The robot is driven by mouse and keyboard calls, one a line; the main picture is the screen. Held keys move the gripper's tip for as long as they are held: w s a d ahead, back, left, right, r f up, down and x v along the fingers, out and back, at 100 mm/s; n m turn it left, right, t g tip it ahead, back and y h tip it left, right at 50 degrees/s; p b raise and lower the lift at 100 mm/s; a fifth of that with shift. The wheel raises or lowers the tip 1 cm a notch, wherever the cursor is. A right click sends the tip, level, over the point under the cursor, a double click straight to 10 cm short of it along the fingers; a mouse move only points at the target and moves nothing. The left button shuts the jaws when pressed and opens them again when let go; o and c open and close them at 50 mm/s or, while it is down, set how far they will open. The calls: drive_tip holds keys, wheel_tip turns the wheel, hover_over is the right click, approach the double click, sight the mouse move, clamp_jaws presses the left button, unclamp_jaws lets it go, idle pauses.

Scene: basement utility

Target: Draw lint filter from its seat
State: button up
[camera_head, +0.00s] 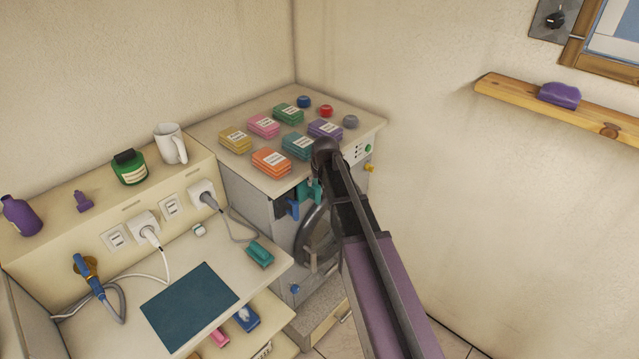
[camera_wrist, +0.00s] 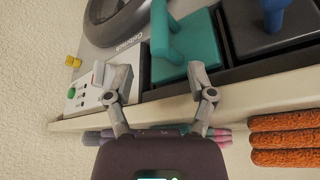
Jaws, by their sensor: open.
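A teal piece with a raised bar handle (camera_wrist: 178,55), seemingly the lint filter, sits in a dark slot on the front of the washing machine. It also shows in the head view (camera_head: 313,190), partly behind my arm. A blue-handled piece (camera_wrist: 276,14) sits in the neighbouring slot, also visible in the head view (camera_head: 292,209). In the wrist view my gripper (camera_wrist: 160,96) is open and empty. Its two fingers are spread towards the teal piece, with the handle between their lines and apart from them. In the head view my fingers are mostly hidden.
The machine (camera_head: 257,208) has a round door (camera_head: 311,232) below the slots. A control panel with a green button (camera_wrist: 71,93) and a yellow knob (camera_wrist: 73,62) lies beside the teal piece. Several labelled packs, such as an orange one (camera_head: 271,162), cover its top.

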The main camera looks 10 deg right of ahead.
sight(318, 187)
drive_tip(key=shift+b+x, duration=1.75)
drive_tip(key=shift+x, duration=0.5)
drive_tip(key=shift+s, duration=0.1)
clamp_jaws()
